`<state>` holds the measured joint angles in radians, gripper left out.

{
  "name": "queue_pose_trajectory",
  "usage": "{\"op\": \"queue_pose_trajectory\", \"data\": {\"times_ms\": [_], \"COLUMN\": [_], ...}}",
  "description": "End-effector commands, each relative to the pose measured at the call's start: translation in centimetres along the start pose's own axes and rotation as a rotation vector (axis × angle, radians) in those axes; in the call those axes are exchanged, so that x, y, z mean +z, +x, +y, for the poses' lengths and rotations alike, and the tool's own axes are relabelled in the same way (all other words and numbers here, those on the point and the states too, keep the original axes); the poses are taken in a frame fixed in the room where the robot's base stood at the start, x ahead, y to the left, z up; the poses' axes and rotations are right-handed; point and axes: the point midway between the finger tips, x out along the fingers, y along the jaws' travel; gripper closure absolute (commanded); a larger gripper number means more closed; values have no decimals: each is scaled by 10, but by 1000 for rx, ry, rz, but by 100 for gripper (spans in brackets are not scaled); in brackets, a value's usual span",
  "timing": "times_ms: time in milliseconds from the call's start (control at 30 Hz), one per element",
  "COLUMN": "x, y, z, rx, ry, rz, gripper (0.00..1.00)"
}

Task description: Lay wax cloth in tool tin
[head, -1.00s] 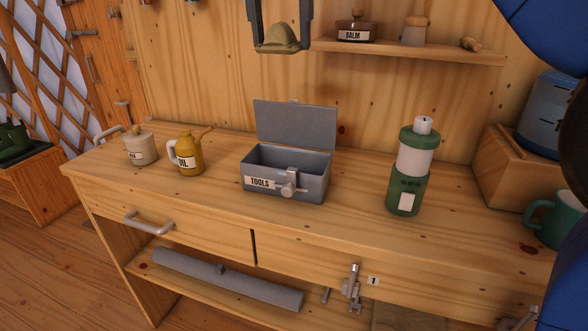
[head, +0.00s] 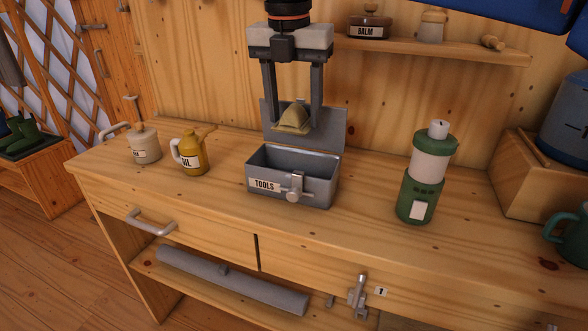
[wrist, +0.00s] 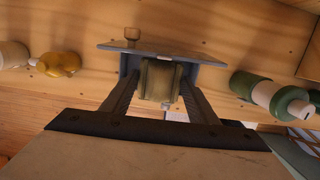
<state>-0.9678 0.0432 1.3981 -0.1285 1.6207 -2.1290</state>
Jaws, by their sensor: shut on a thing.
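The wax cloth (head: 293,118) is a folded yellow-olive piece. My gripper (head: 294,120) is shut on it and holds it in the air, in front of the raised lid and above the tin's opening in the head view. In the wrist view the cloth (wrist: 160,80) is between the two fingers and hides much of the tin. The tool tin (head: 292,178) is grey, labelled TOOLS, with its lid open and a latch on its front. It stands on the workbench, and the part of its inside that shows looks empty.
On the workbench (head: 340,225), a yellow oil can (head: 193,155) and a cream pot (head: 145,147) stand left of the tin. A green and white flask (head: 428,175) stands to its right. A shelf (head: 450,50) with a balm jar (head: 369,24) is behind.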

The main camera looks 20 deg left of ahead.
Motion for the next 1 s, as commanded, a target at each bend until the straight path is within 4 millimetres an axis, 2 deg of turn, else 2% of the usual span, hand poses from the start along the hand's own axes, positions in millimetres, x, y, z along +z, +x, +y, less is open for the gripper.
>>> {"op": "queue_pose_trajectory", "data": {"times_ms": [200, 400, 667, 900, 1000], "x": [-8, -13, -15, -19, -20], "y": [48, 83, 99, 127, 132], "z": [-1, 0, 0, 0, 0], "rx": [-3, -2, -1, -2, 0], "ry": [-1, -1, 0, -1, -1], "rz": [2, 2, 1, 2, 0], "gripper": [71, 71, 71, 71, 71]}}
